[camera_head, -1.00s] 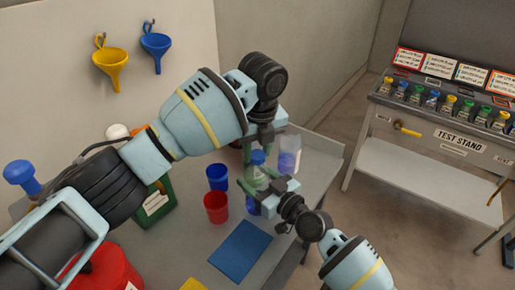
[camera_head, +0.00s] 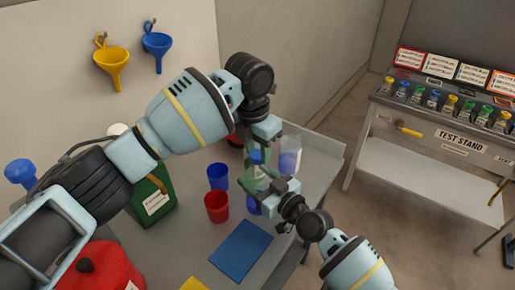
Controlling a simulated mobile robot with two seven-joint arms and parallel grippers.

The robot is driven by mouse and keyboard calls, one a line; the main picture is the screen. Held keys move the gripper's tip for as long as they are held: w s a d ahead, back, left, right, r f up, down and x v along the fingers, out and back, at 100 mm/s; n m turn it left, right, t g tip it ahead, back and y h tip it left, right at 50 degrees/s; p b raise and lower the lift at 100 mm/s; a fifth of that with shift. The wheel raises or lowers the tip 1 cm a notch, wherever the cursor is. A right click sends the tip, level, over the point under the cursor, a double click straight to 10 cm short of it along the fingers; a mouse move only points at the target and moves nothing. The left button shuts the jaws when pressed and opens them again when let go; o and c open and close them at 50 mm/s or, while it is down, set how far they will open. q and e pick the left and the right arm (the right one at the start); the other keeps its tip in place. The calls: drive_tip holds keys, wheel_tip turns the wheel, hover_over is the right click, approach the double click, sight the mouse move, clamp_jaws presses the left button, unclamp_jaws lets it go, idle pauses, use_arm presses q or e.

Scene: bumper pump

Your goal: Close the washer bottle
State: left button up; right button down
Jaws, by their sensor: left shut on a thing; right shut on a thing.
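The washer bottle (camera_head: 254,205) stands on the grey table, translucent with blue at its lower part. Its blue cap (camera_head: 258,156) shows at the top. My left gripper (camera_head: 257,153) comes from above and is shut on the blue cap. My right gripper (camera_head: 258,182) comes from the lower right and is shut on the bottle's body. The gripper parts hide much of the bottle and its neck, so I cannot tell how tightly the cap sits.
A blue cup (camera_head: 218,177) and a red cup (camera_head: 216,207) stand left of the bottle. A clear container with blue (camera_head: 290,158) stands close behind right. The test stand (camera_head: 440,125) is at right.

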use_arm(q)
drive_tip(key=shift+r, duration=0.1)
drive_tip(key=o, duration=1)
drive_tip(key=shift+r, duration=2.2)
